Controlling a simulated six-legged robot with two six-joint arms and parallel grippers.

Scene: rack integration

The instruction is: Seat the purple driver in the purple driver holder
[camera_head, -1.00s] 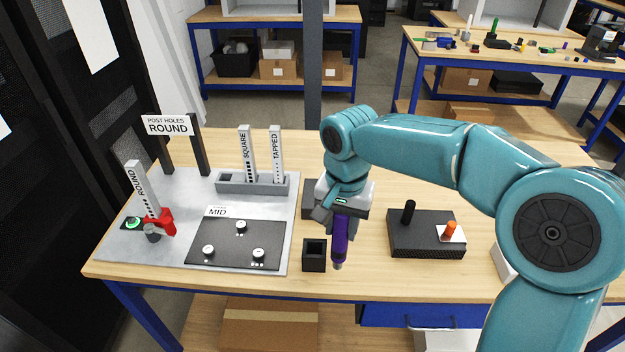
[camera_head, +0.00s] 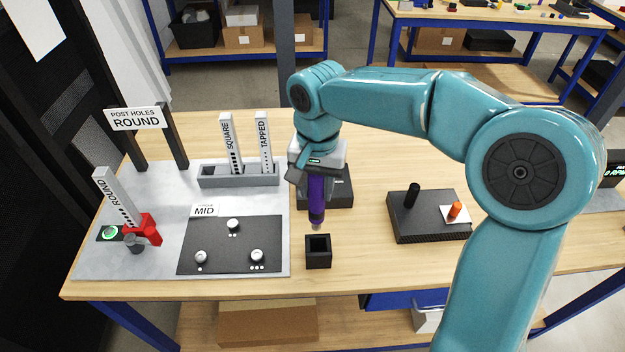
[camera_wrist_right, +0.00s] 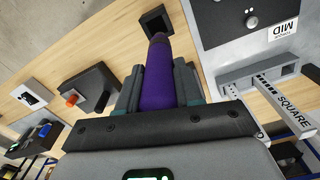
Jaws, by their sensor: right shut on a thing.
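The purple driver (camera_head: 316,200) hangs upright, tip down, from my right gripper (camera_head: 314,176), which is shut on it. In the right wrist view the purple driver (camera_wrist_right: 160,80) lies between the two fingers of the right gripper (camera_wrist_right: 160,85). A black square holder with an open top (camera_head: 318,252) stands on the table near the front edge, and I take it to be the purple driver holder. The driver's tip is above and just behind its opening, apart from it. The holder also shows in the right wrist view (camera_wrist_right: 156,20), beyond the driver's tip. My left gripper is not in view.
A dark block (camera_head: 338,188) stands behind the driver. At left a grey mat (camera_head: 110,262) carries a black plate (camera_head: 228,262), a labelled rack (camera_head: 238,181) and a red clamp (camera_head: 146,228).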

